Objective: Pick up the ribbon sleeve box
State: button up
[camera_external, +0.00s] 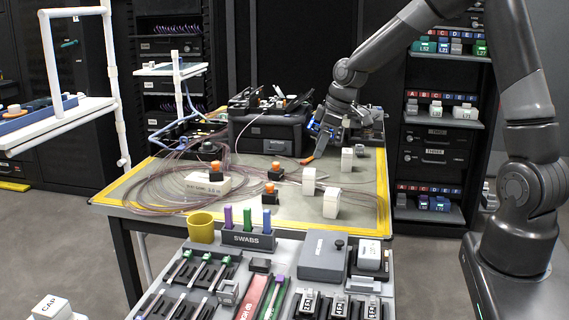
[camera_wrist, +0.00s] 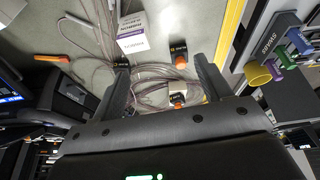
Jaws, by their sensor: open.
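In the wrist view, a white box with a purple band and small print (camera_wrist: 132,34) stands on the table, beyond and to the left of the gap between my fingers. It looks like the ribbon sleeve box, but its print is too small to read for certain. In the camera_external view, several similar small white boxes stand on the table: one at the back (camera_external: 347,160), one in the middle (camera_external: 309,181) and one in front (camera_external: 331,202). My gripper (camera_wrist: 163,68) is open and empty, pointing down. It shows beside the black splicer (camera_external: 322,146), above the table.
Coiled fibre (camera_external: 165,180) covers the table's left half. Orange-topped black holders (camera_external: 270,193) stand near the boxes. The black splicer case (camera_external: 268,132) is at the back. A grey tool tray with a swab holder (camera_external: 247,239) and a yellow cup (camera_external: 201,228) fills the front.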

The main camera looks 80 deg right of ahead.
send_near(310, 171)
jog(key=f, duration=0.2)
jog(key=x, duration=1.1)
jog(key=shift+w+r, duration=0.15)
jog(key=shift+w, duration=0.15)
jog(key=shift+t, duration=0.3)
jog(key=shift+c, duration=0.5)
jog(key=c, duration=1)
jog(key=shift+r, duration=0.15)
